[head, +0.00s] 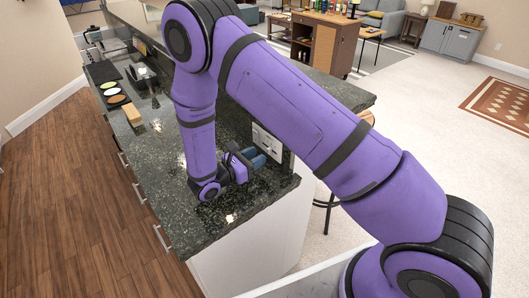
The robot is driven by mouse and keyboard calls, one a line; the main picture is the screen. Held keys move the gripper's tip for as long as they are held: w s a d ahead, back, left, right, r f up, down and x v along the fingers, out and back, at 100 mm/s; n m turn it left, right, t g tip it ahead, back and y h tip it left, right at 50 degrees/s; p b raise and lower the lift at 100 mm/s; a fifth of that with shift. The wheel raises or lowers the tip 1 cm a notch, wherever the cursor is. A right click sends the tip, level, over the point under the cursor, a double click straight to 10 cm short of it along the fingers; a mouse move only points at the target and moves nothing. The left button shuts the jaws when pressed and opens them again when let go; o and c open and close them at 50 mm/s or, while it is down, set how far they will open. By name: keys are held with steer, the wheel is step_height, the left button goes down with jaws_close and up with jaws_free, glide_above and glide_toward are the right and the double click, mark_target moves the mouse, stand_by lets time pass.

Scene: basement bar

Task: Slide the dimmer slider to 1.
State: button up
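A white wall plate (267,141) with dark marks is set in the dark stone riser between the lower counter and the raised bar top. It may hold the dimmer slider, but the slider and its setting are too small to make out, and my arm covers part of the area. My gripper (257,158) is low over the near end of the counter, pointing right towards the riser, just below and beside the plate. Whether it touches the plate cannot be told. Its fingers are too small and partly hidden to show if they are open or shut.
The dark granite counter (215,222) has bare room at its near end. Farther back are a wooden block (132,114), several small round dishes on a dark strip, and a sink area with a tap. A stool stands behind the bar. Wood floor lies open on the left.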

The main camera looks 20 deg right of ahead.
mark_target(269, 150)
steer(key=shift+x, duration=1.95)
steer(key=shift+c, duration=0.2)
jaws_close()
